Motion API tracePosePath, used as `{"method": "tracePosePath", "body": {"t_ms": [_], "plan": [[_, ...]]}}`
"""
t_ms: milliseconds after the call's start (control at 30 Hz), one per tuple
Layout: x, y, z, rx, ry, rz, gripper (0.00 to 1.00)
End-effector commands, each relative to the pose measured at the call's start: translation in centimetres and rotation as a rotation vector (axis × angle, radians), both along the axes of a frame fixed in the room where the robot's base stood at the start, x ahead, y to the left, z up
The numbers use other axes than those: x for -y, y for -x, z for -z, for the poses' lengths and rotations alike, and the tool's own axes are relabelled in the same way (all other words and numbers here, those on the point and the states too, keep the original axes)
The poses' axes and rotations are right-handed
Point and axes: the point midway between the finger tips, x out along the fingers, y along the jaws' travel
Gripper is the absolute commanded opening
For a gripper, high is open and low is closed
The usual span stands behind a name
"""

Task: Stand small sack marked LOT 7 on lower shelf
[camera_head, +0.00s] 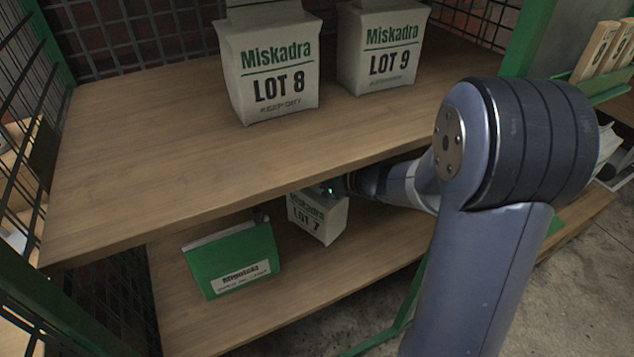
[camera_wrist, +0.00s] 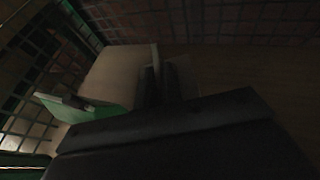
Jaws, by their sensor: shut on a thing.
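The small sack marked LOT 7 (camera_head: 318,219) is under the upper shelf (camera_head: 190,150), above or on the lower shelf (camera_head: 365,245); I cannot tell whether its base touches the wood. It looks slightly tilted in the head view. My gripper (camera_head: 328,188) is shut on the sack near its top, reaching in from the right. The upper shelf's edge hides the sack's top.
A green box with a white label (camera_head: 233,260) stands on the lower shelf left of the sack; its green side shows in the wrist view (camera_wrist: 85,108). Sacks LOT 8 (camera_head: 268,75) and LOT 9 (camera_head: 380,50) stand above. Wire mesh (camera_head: 20,90) closes the left side. Bare shelf lies right of the sack.

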Motion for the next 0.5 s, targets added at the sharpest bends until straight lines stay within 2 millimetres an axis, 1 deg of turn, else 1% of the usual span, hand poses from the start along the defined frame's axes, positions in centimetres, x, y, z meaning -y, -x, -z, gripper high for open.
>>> {"method": "tracePosePath", "body": {"t_ms": [67,133,333,500], "plan": [[-0.2,-0.2,0.1,0.001,-0.001,0.0,0.0],[-0.1,-0.2,0.8,0.0,-0.001,0.0,0.0],[-0.1,-0.2,3.4,0.0,-0.001,0.0,0.0],[-0.1,-0.2,3.3,0.004,0.0,0.001,0.0]]}}
